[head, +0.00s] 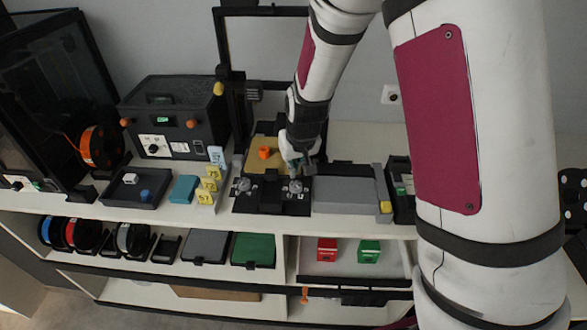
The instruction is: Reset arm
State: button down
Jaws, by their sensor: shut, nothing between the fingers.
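My white arm with magenta panels reaches from the right side of the head view across to the bench. My gripper (300,166) is shut and empty. It points down over the right part of a black 3D printer with a tan bed (262,158), close to a round dial (296,187). An orange piece (264,153) lies on the bed to the left of my gripper. I cannot tell whether the fingertips touch the printer. My arm hides part of the printer frame and the bench to the right.
A black box with a green display (172,118) stands at the left, with a dark tray (135,188) before it. A grey block (345,192) lies right of the printer. Spools (84,235), a green case (253,249) and red and green boxes (327,250) fill the shelf below.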

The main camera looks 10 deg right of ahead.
jog(key=s+d+r+p, duration=0.1)
jog(key=s+r, duration=0.3)
jog(key=r, duration=0.3)
jog(key=s+r+t, duration=0.1)
jog(key=s+r, duration=0.3)
jog(key=r, duration=0.3)
jog(key=s+d+r+p, duration=0.1)
jog(key=s+r, duration=0.3)
jog(key=r, duration=0.4)
jog(key=s+d+r, duration=0.1)
jog(key=s+r, duration=0.1)
jog(key=s, duration=0.6)
jog(key=s+r+b, duration=0.1)
jog(key=s+r, duration=0.1)
jog(key=s, duration=0.6)
jog(key=shift+s+d+r+m+t, duration=0.2)
jog(key=shift+d+m+t, duration=0.1)
jog(key=shift+d+t, duration=0.1)
